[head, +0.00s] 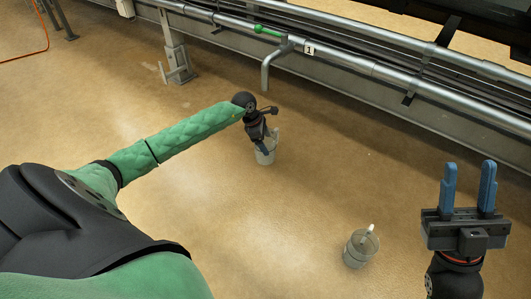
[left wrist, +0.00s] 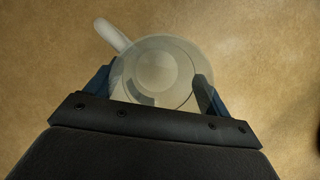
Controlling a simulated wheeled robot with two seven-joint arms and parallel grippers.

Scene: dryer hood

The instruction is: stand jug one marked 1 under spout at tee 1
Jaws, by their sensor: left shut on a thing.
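My left gripper (head: 263,148) is shut on a pale, see-through jug (head: 265,157), near the middle of the head view. In the left wrist view the jug (left wrist: 160,65) sits between the two blue fingers, with its white handle (left wrist: 112,35) at the upper left. No number is readable on this jug. The spout (head: 266,75) is a grey pipe bent downward, at the tee with the sign 1 (head: 309,49). The held jug is below the spout in the picture; I cannot tell whether it touches the floor. My right gripper (head: 468,187) is open and empty at the right.
A second similar jug (head: 360,248) with a white handle stands on the floor at lower middle right. A green valve lever (head: 267,31) is on the pipe beside the tee. Long pipes (head: 400,77) and a beam run along the back. The brown floor between is clear.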

